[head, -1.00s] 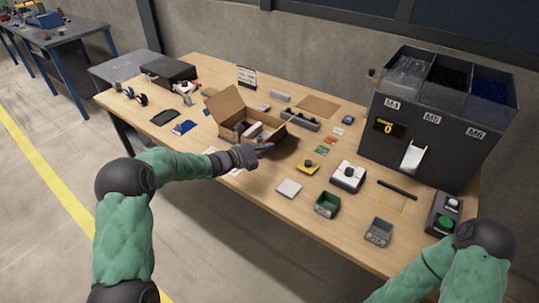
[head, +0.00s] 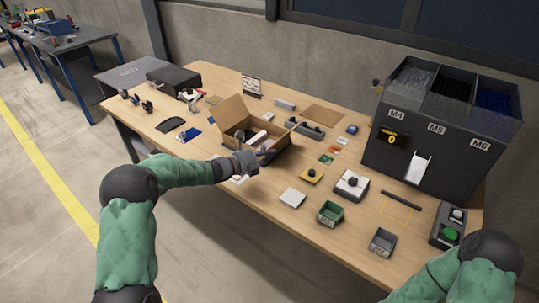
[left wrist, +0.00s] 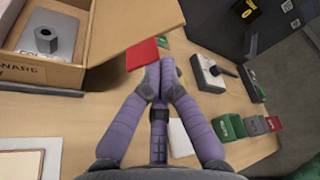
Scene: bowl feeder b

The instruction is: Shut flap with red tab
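An open cardboard box (head: 233,140) stands on the table, with one flap (head: 232,109) raised at its back left. In the left wrist view the box (left wrist: 65,75) is at the upper left. Its near flap (left wrist: 130,25) is open and sticks outward, with a red tab (left wrist: 141,54) on its edge. My left gripper (head: 270,153) is at the box's front right side. In the left wrist view its purple fingertips (left wrist: 160,68) are together, empty, right beside the red tab; I cannot tell whether they touch it. My right gripper is out of view.
Inside the box is a grey block with a dark hex nut (left wrist: 46,40). A dark dispenser (head: 430,150) stands at the back right.

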